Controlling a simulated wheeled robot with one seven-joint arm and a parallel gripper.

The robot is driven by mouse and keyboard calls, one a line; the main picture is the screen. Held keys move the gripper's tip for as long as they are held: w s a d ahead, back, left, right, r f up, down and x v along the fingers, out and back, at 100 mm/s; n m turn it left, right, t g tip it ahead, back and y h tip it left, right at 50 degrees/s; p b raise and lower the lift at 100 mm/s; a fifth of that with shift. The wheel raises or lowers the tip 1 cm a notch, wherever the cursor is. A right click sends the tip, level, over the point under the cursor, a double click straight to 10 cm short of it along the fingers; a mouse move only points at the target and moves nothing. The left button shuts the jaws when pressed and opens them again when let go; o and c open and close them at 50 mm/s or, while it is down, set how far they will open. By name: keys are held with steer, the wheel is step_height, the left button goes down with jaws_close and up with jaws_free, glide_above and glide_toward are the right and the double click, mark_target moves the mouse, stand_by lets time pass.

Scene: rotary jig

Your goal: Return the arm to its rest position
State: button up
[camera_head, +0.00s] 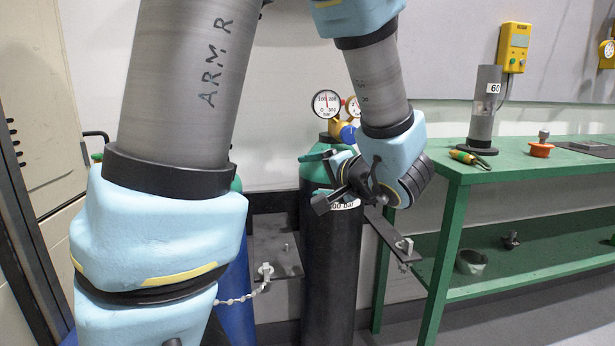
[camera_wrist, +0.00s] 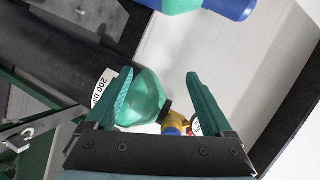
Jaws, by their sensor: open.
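My gripper (camera_head: 318,174) is at the end of my bent arm, in front of the upper part of a black gas cylinder (camera_head: 328,270) with a green shoulder. In the wrist view my gripper (camera_wrist: 158,82) has its two green fingers spread apart with nothing held between them. The cylinder's green shoulder (camera_wrist: 146,100) and brass valve (camera_wrist: 174,120) show beyond the fingers. I cannot tell how far the fingers are from the cylinder. My arm hides part of the cylinder and the wall.
Pressure gauges (camera_head: 327,104) stand on top of the cylinder. A chain (camera_head: 240,299) hangs at a dark bracket. A cabinet is at left.

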steer(key=s+a+f+n+g+h, duration=0.3)
steer(key=s+a+f+n+g, duration=0.3)
steer(key=s+a+f+g, duration=0.7)
steer(key=w+r+n+h+p, duration=0.1)
steer(key=w+r+h+p, duration=0.1)
steer(key=r+p, duration=0.7)
steer(key=w+d+r+n+t+h+p, duration=0.1)
steer(key=w+r+p, duration=0.1)
steer(key=r+p, duration=0.6)
steer(key=shift+r+t+h+p, duration=0.3)
steer(key=shift+r+h+p, duration=0.1)
steer(key=shift+p, duration=0.55)
